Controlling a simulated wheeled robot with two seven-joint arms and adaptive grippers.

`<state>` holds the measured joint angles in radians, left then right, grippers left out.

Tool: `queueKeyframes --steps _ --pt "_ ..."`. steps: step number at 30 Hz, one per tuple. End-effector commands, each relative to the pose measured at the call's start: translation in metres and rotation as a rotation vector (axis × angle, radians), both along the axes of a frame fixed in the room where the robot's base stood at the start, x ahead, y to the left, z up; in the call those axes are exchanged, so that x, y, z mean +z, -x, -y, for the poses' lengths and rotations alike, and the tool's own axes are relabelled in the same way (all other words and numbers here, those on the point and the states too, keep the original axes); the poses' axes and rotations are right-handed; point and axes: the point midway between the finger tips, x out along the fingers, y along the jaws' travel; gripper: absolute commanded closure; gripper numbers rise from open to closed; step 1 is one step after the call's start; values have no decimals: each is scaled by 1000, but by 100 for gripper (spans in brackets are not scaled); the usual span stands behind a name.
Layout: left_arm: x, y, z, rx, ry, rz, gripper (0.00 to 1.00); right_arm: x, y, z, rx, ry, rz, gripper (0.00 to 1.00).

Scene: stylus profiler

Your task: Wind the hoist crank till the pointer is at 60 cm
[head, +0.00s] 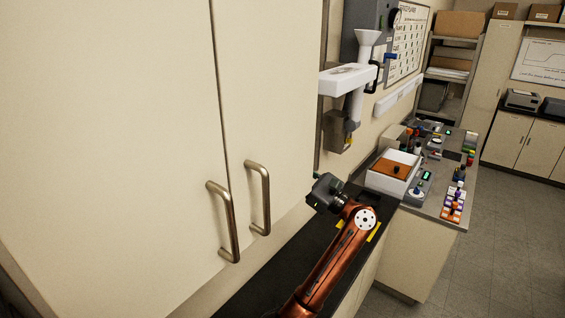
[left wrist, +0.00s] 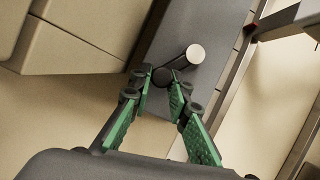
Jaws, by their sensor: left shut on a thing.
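In the head view an orange arm reaches up from the bottom to a dark gripper body (head: 328,194) beside the wall, below a narrow upright strip (head: 319,140). The crank is hidden there behind the gripper. I cannot make out the pointer or read any scale. My right gripper is not in view.
Tall cream cabinet doors (head: 130,130) with metal handles fill the left. A white funnel stand (head: 348,78) hangs on the wall above the gripper. A dark counter (head: 290,268) runs below the arm. A bench (head: 436,205) with a white box (head: 392,184) and several small items stands right.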

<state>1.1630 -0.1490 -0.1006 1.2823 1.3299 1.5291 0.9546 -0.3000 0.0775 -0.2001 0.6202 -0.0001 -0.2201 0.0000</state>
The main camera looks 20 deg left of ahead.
Motion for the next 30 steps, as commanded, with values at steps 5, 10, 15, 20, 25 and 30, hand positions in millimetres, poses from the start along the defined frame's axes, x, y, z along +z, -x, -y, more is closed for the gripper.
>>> queueKeyframes --steps 5,10,15,20,25,30 --pt "1 0 1 -3 -2 0 100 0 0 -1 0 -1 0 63" --pt "2 1 1 -5 -12 -29 100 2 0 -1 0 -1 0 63" --pt "5 5 -1 -6 -42 -102 100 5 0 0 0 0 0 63" --pt "6 6 -1 -4 -51 -115 100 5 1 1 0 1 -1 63" --pt "6 6 -1 -4 -52 -114 83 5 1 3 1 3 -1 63" --pt "6 6 -2 -2 -50 -114 71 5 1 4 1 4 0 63"
